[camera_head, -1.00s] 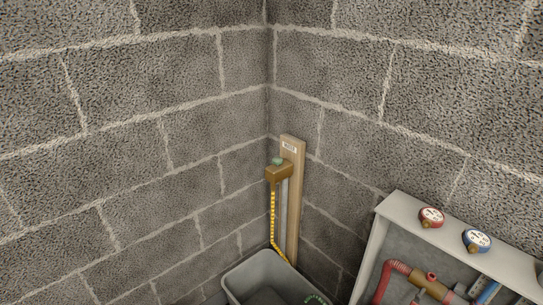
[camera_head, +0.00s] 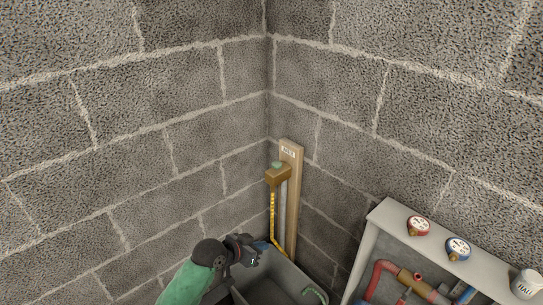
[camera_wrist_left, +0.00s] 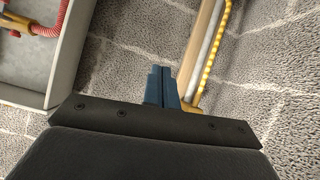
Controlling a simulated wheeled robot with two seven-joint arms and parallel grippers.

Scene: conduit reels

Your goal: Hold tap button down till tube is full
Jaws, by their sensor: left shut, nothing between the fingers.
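A brass tap block (camera_head: 278,175) with a small green button (camera_head: 277,165) on top is fixed to a wooden post (camera_head: 293,200) in the wall corner. A pale upright tube (camera_head: 283,208) runs down the post below it; its fill level is too small to tell. A yellow segmented line (camera_head: 272,215) hangs beside it. My left gripper (camera_head: 261,246) is low, below and left of the tap, apart from the button. In the left wrist view, its blue fingers (camera_wrist_left: 163,87) are shut and empty, with the post (camera_wrist_left: 199,50) beyond. My right gripper is out of view.
A grey basin (camera_head: 298,279) stands under the tap, partly hidden by my left arm, with a green hose in it. At right is a grey cabinet (camera_head: 378,228) with red pipes, a red gauge (camera_head: 418,226), a blue gauge (camera_head: 458,249) and a white cup (camera_head: 526,284). Block walls close the corner.

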